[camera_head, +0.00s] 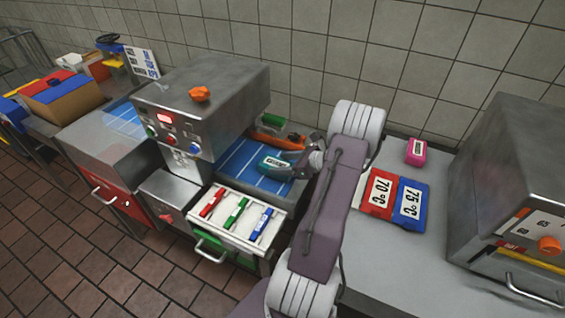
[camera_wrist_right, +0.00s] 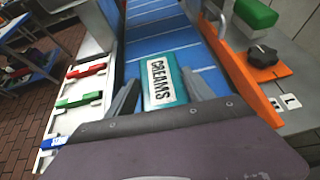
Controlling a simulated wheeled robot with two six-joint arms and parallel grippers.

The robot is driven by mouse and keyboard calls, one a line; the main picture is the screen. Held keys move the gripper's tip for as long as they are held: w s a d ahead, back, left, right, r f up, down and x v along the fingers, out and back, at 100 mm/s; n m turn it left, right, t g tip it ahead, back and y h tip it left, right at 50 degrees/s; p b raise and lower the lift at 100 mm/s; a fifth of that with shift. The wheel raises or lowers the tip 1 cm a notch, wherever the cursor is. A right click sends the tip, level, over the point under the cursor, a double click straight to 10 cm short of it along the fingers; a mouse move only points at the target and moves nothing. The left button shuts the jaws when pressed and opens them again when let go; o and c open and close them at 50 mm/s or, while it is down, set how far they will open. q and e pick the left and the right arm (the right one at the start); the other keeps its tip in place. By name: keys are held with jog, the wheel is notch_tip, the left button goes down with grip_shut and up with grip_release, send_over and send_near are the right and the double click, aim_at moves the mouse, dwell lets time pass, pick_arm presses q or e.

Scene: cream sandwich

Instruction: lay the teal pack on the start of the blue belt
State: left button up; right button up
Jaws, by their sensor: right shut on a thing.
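The teal pack (camera_head: 277,163) has a white label. In the right wrist view the pack (camera_wrist_right: 160,80) shows the word CREAMS and sits between the two fingers. My right gripper (camera_head: 296,165) is shut on it, over the near end of the blue belt (camera_head: 246,159). The belt (camera_wrist_right: 156,27) runs away ahead under the pack. I cannot tell whether the pack touches the belt. My left gripper is not in view.
An orange guide rail (camera_wrist_right: 240,75) with a black knob (camera_wrist_right: 263,55) flanks the belt. A white tray (camera_head: 224,206) holds red, green and blue markers. The steel machine (camera_head: 205,97) spans the belt. Red and blue temperature cards and a pink pack (camera_head: 416,152) lie to the right.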

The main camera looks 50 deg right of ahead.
jog(key=shift+f, duration=0.2)
jog(key=o, duration=1.8)
jog(key=v, duration=0.9)
